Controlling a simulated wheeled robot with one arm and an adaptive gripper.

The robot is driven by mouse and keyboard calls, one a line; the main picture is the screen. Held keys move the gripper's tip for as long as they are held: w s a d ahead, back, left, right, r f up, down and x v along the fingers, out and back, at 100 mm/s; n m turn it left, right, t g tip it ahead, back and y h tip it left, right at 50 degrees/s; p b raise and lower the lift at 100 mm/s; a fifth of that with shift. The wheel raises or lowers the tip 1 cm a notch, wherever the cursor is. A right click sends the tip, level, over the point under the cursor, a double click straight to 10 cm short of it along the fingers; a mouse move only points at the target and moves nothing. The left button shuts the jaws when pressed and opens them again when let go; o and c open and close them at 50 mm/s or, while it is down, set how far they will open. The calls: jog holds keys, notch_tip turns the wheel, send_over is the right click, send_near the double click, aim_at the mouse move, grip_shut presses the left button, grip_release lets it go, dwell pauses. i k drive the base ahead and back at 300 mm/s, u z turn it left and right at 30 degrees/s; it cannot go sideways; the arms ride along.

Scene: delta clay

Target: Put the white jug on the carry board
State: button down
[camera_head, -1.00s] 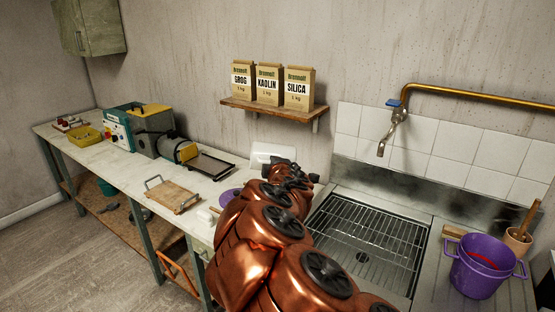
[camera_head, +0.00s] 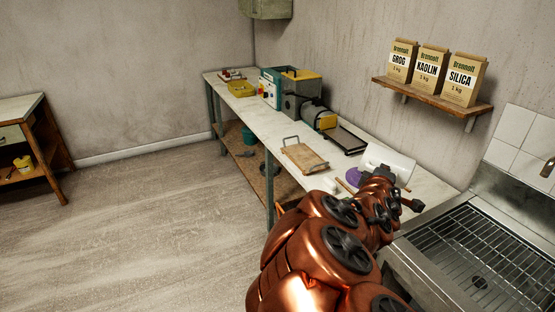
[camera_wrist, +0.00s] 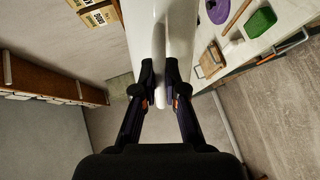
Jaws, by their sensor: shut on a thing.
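The white jug (camera_head: 390,160) is at the far end of my arm in the head view, partly hidden by my wrist. In the wrist view the white jug (camera_wrist: 183,25) fills the top middle, and my gripper (camera_wrist: 159,78) is shut on its handle. In the head view my gripper is hidden behind the wrist. The carry board (camera_head: 304,158), a wooden board with metal handles, lies on the bench left of the jug, with nothing on it. I cannot tell whether the jug touches the bench.
A purple round thing (camera_head: 354,177) and a small white block (camera_head: 329,184) lie between board and jug. A machine with a dark tray (camera_head: 347,139) stands behind the board. The sink grid (camera_head: 485,245) is at right; a shelf (camera_head: 432,98) with bags is above.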

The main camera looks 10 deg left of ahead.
aim_at(303, 158)
jog(key=u, duration=0.25)
jog(key=i, duration=1.25)
jog(key=u, duration=2)
